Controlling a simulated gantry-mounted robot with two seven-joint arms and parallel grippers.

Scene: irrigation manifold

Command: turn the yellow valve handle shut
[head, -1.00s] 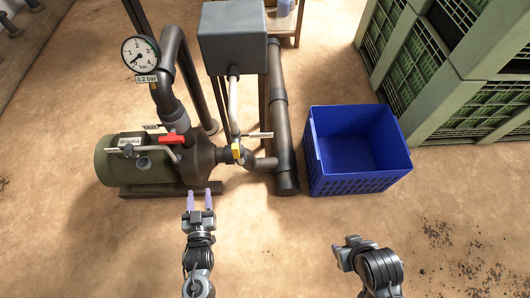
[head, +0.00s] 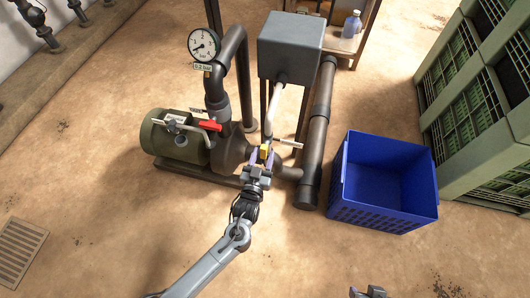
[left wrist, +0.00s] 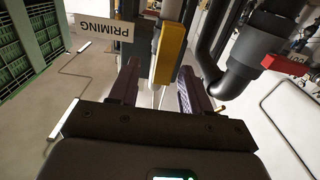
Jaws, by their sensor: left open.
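The yellow valve handle (head: 264,152) is on the pipework between the pump and the dark upright pipe. In the left wrist view the yellow handle (left wrist: 169,52) stands ahead, between the lines of my two fingers. My left gripper (head: 260,162) is open right at the handle; its fingers also show in the left wrist view (left wrist: 159,70). I see no finger closed on the handle, and cannot tell whether either touches it. My right gripper (head: 367,291) is only partly in view at the bottom edge, its jaws unclear.
A red handle (head: 210,125) is on the pump, left of the yellow one. A white "PRIMING" tag (left wrist: 107,31) hangs beside the yellow handle. A gauge (head: 204,44) stands above the pump (head: 168,147). A blue crate (head: 385,218) sits right of the dark pipe (head: 315,135).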

